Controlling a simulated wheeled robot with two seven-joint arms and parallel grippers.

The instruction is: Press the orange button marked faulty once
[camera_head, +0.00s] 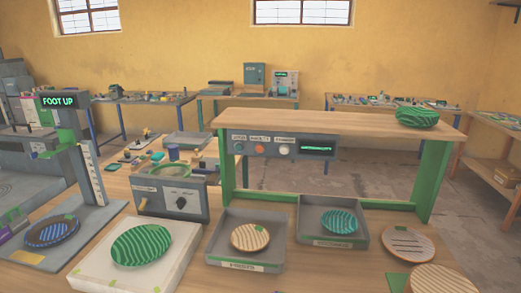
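The orange button (260,149) sits on a dark grey control panel (300,155) under the front edge of a raised wooden shelf. A small white label above it seems to read "faulty". A teal button (239,147) is to its left and a white button (285,150) to its right, each with its own label. A small display with green text (317,148) is at the panel's right end. Nothing covers the orange button. Neither of my grippers is in view.
The shelf (320,122) stands on green legs and holds a green striped bowl. In front are a grey box with a dial (170,200), a white block with a green plate, two grey trays (215,247) with plates, and a "FOOT UP" gauge (65,101) at left.

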